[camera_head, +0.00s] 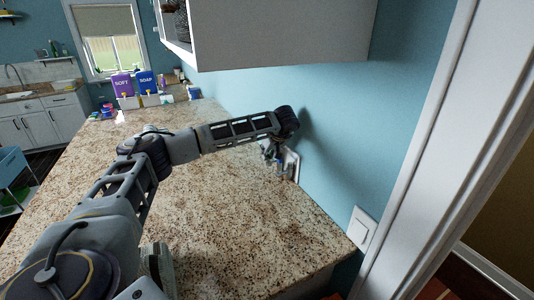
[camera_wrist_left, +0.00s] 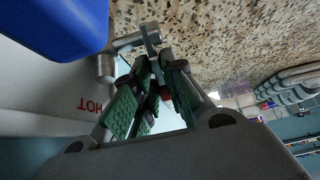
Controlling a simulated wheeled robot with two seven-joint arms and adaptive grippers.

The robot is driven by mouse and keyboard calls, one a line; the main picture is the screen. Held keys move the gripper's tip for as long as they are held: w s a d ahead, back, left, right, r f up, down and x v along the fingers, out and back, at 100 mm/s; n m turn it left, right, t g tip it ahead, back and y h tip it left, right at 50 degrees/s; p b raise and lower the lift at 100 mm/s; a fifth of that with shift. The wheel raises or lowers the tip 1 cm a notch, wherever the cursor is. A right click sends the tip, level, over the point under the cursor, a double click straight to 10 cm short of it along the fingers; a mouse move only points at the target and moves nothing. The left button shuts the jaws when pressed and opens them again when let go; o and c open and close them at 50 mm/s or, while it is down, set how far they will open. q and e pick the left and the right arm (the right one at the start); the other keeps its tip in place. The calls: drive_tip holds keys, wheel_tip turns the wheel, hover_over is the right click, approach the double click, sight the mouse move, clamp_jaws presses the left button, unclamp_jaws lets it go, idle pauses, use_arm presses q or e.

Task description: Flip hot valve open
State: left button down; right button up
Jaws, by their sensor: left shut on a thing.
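The hot valve (camera_wrist_left: 128,41) is a grey metal fitting with a thin lever, beside an upside-down red "HOT" label (camera_wrist_left: 96,104) on a pale wall box in the left wrist view. My left gripper (camera_wrist_left: 160,66) has its green-padded fingers shut on the valve's lever. A small red part shows between the fingers. In the head view my left gripper (camera_head: 277,154) reaches the valve box (camera_head: 292,163) on the blue wall, just above the counter. The gripper and wrist hide much of the box there. My right gripper is not in view.
The speckled granite counter (camera_head: 225,210) is clear near the wall. A white cabinet (camera_head: 280,35) hangs above my arm. Purple "SOFT" (camera_head: 122,85) and blue "SOAP" (camera_head: 146,83) containers stand far back. A blue object (camera_wrist_left: 55,22) is close to the wrist camera.

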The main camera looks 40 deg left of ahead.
use_arm(q)
drive_tip(key=c, duration=1.5)
unclamp_jaws()
drive_tip(key=shift+h, duration=0.3)
drive_tip(key=shift+w+a+f+g+h+p, duration=0.25)
drive_tip(key=shift+a+g+h+p, duration=0.3)
drive_tip(key=shift+h, duration=0.45)
drive_tip(key=shift+w+a+f+g+h, duration=0.1)
drive_tip(key=shift+f+g+h, duration=0.2)
drive_tip(key=shift+h, duration=0.25)
drive_tip(key=shift+w+a+f+g+h, duration=0.15)
drive_tip(key=shift+g+h, duration=0.2)
drive_tip(key=shift+h, duration=0.2)
drive_tip(key=shift+f+g+h, duration=0.3)
drive_tip(key=shift+g+h, duration=0.1)
drive_tip(key=shift+h, duration=0.4)
